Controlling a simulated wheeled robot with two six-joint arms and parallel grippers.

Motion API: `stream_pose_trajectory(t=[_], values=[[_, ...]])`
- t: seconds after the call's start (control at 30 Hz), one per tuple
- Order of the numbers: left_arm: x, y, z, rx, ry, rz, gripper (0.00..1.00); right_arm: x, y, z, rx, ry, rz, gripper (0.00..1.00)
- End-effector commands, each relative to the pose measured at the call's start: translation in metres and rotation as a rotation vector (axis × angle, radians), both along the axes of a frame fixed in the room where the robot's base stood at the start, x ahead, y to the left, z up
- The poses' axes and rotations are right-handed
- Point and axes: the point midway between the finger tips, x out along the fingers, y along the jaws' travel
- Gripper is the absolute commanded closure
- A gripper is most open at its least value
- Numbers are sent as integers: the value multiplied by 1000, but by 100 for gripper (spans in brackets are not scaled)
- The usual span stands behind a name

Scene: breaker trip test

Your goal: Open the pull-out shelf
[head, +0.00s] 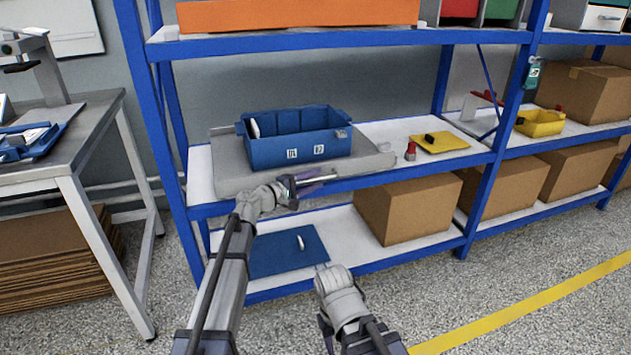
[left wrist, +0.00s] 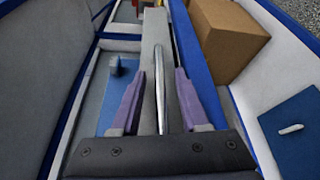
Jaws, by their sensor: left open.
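The pull-out shelf (head: 222,178) is a grey slab on the middle level of the blue rack, with a blue divided bin (head: 298,152) standing on it. It looks pushed in, close to flush with the rack's front beam. Its bright metal handle bar (left wrist: 160,90) shows in the left wrist view, between the purple fingers of my left gripper (left wrist: 158,100). My left gripper (head: 312,178) is open at the shelf's front edge, with a finger on either side of the bar. I cannot tell whether they touch it. My right arm's end is low at front centre; its fingers cannot be made out.
A blue mat (head: 285,258) with a small white piece lies on the bottom level, beside a cardboard box (head: 410,208). A yellow tray (head: 440,143) is to the right. A grey workbench (head: 75,150) stands at left. The floor in front is clear.

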Motion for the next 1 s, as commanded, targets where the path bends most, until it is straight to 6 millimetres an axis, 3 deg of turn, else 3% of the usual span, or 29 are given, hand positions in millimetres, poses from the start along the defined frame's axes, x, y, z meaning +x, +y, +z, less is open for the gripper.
stream_pose_trajectory(t=[0.37, 0.77, 1.0], values=[[4, -5, -1, 0, 0, 0, 55, 0, 0, 0, 0, 0, 0, 50], [4, -5, -1, 1, 0, 0, 99, 0, 0, 0, 0, 0, 0, 50], [3, -5, -1, 1, 0, 0, 100, 0, 0, 0, 0, 0, 0, 50]])
